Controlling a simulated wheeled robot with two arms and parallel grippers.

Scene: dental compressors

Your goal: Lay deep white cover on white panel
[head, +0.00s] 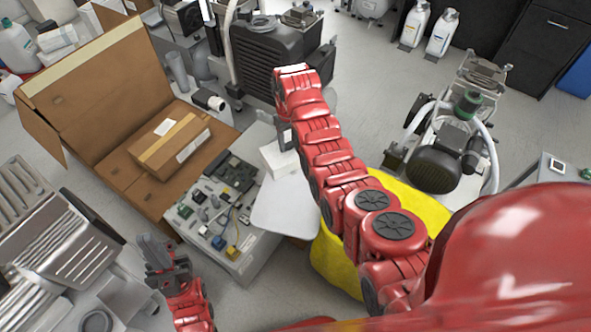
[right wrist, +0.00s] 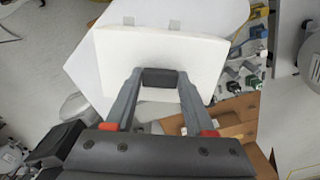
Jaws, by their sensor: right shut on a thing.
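The deep white cover (head: 279,160) is a pale, box-like piece, held at the end of my right arm in the head view. My right gripper (head: 285,136) is shut on it. In the right wrist view, the fingers (right wrist: 160,88) reach onto the cover (right wrist: 160,48), which is seen nearly face-on. The white panel (head: 285,207) is a flat, pale plate below the cover in the head view. Its edge shows behind the cover in the right wrist view (right wrist: 222,14). Whether cover and panel touch is unclear. My left gripper (head: 166,264) is low at left, away from both; its opening is unclear.
An open unit with electronics (head: 222,208) stands left of the panel. An open cardboard carton (head: 95,85) with a smaller box (head: 172,145) is further left. A yellow object (head: 335,258) lies under my right arm. A black compressor (head: 275,60) stands behind.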

